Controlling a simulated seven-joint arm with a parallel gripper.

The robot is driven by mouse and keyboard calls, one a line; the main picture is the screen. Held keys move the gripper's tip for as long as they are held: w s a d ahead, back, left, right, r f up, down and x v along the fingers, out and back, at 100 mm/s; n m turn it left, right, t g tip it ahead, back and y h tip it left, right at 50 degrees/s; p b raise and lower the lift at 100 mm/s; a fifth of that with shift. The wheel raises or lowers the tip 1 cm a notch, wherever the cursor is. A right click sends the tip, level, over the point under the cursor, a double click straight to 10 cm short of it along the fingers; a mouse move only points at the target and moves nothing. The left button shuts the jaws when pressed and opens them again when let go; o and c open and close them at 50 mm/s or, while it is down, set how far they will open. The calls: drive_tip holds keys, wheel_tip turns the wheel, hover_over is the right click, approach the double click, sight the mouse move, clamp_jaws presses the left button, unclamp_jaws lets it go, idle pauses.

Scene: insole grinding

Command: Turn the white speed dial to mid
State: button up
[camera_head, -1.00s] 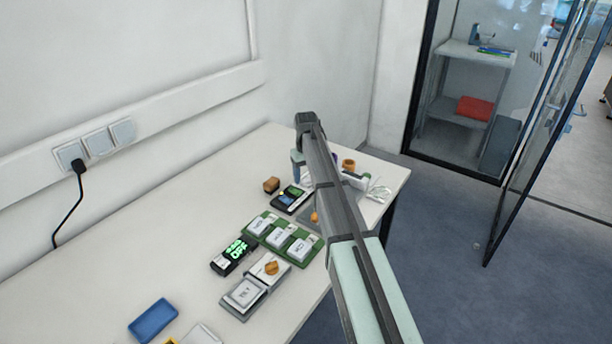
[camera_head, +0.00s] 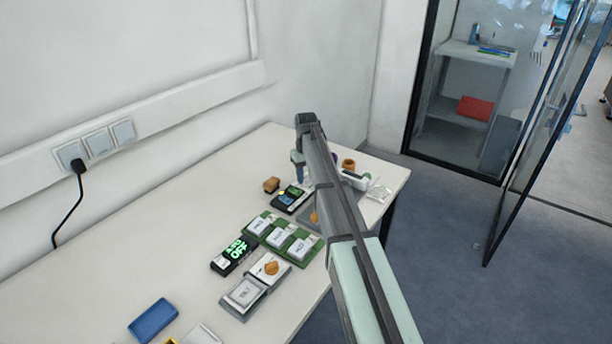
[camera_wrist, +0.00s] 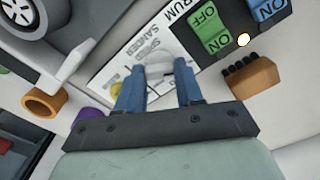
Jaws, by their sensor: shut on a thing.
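The white speed dial (camera_wrist: 159,69) sits on a white panel (camera_wrist: 124,76) marked "SPEED" and "SANDER" in the wrist view. My gripper (camera_wrist: 159,82) has its two blue fingers on either side of the dial and is shut on it. The fingers cover part of the dial, and I cannot read its setting. In the head view my gripper (camera_head: 298,165) is low at the far end of the table, partly behind my arm. The dial is hidden there.
A black box with green "OFF" and blue "ON" switches (camera_wrist: 210,30) lies beside the panel. A brown brush-like block (camera_wrist: 251,80), an orange ring (camera_wrist: 42,102) and a purple piece (camera_wrist: 88,116) are close by. Green-based switch modules (camera_head: 282,238) stand nearer on the white table (camera_head: 150,250).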

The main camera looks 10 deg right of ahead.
sight(306, 178)
drive_tip(key=shift+m, duration=0.3)
drive_tip(key=m, duration=0.5)
drive_tip(key=shift+m, duration=0.3)
drive_tip(key=m, duration=0.5)
drive_tip(key=shift+m, duration=0.4)
drive_tip(key=o, duration=1)
drive_tip(key=shift+o, duration=0.2)
drive_tip(key=shift+r, duration=0.15)
wheel_tip(306, 178, up, 14)
drive_tip(key=shift+f, duration=0.25)
